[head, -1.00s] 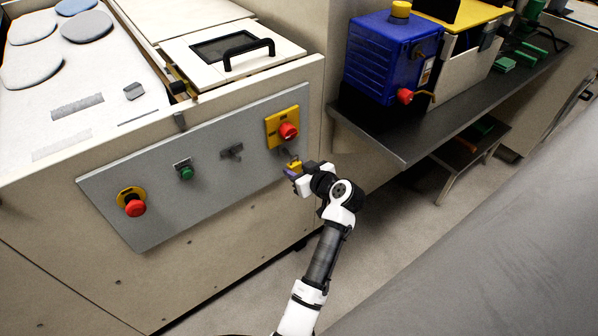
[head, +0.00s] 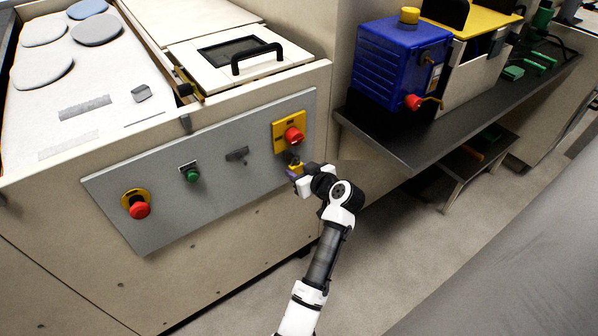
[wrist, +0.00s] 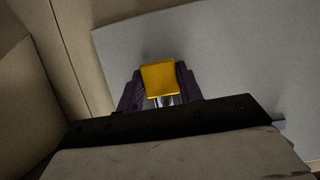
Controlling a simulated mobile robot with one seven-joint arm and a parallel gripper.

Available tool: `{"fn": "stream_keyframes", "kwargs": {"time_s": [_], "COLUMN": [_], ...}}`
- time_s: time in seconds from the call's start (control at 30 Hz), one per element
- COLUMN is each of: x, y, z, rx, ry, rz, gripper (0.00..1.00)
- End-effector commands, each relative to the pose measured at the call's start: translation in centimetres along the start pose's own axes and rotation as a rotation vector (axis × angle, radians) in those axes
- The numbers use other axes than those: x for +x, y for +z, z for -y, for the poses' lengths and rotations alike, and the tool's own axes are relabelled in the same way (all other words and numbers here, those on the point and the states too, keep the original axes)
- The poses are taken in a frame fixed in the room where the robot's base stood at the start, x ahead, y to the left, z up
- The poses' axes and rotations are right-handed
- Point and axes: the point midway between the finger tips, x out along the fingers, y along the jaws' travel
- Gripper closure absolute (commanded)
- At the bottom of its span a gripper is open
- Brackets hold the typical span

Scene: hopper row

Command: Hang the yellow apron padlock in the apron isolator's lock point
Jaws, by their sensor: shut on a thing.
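The yellow padlock (wrist: 160,79) is held between the two dark fingers of my gripper (wrist: 160,92) in the wrist view. In the head view the padlock (head: 296,167) shows as a small yellow piece at my gripper (head: 293,172), just below the isolator. My gripper is shut on it. The apron isolator (head: 291,133) is a yellow plate with a red knob at the right end of the grey panel. The lock point is too small to make out, and I cannot tell whether the shackle touches it.
The grey panel (head: 220,190) also carries a green button (head: 192,174), a small dark switch (head: 237,155) and a red button on yellow (head: 137,205). A dark shelf (head: 400,150) with a blue box (head: 395,62) stands to the right. Floor is open below my arm.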

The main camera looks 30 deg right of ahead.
Motion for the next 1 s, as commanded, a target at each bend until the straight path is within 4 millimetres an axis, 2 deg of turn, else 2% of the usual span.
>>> {"fn": "stream_keyframes", "kwargs": {"time_s": [0.1,0.87,0.9,1.0], "x": [0.16,0.1,0.1,0.11], "y": [0.5,0.45,0.45,0.45], "z": [-0.03,-0.08,-0.08,-0.07], "rx": [0.001,0.001,0.001,0.001], "ry": [0.0,0.001,0.001,0.001], "rz": [0.001,0.001,0.001,0.001], "gripper": [0.88,0.88,0.6,0.47]}}
